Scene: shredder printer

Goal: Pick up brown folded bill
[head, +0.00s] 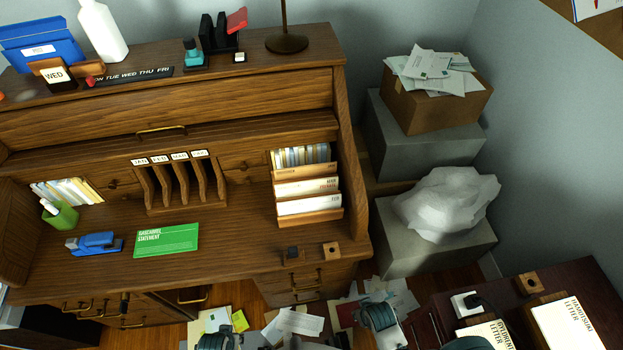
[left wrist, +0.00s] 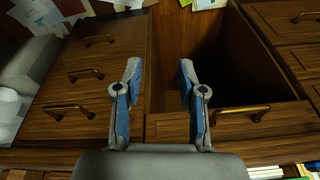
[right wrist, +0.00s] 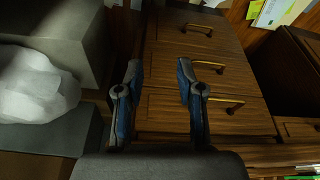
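I cannot make out a brown folded bill for certain in any view. A green statement sheet (head: 167,240) lies flat on the wooden desk (head: 240,250). Brown-fronted slots with white papers (head: 307,188) stand at the desk's right side. Loose papers (head: 293,323) lie on the floor below. My left gripper (left wrist: 159,72) is open and empty, in front of a pulled-out drawer (left wrist: 235,122) whose inside is dark. My right gripper (right wrist: 158,72) is open and empty, in front of shut drawers (right wrist: 200,70) with brass handles. Both grippers are low in front of the desk.
A blue stapler (head: 95,243) and a green pen cup (head: 61,215) are on the desk. A crumpled white bag (head: 446,203) and a paper-filled box (head: 435,103) sit on grey blocks at right. A dark side table (head: 590,285) with letters stands at the lower right.

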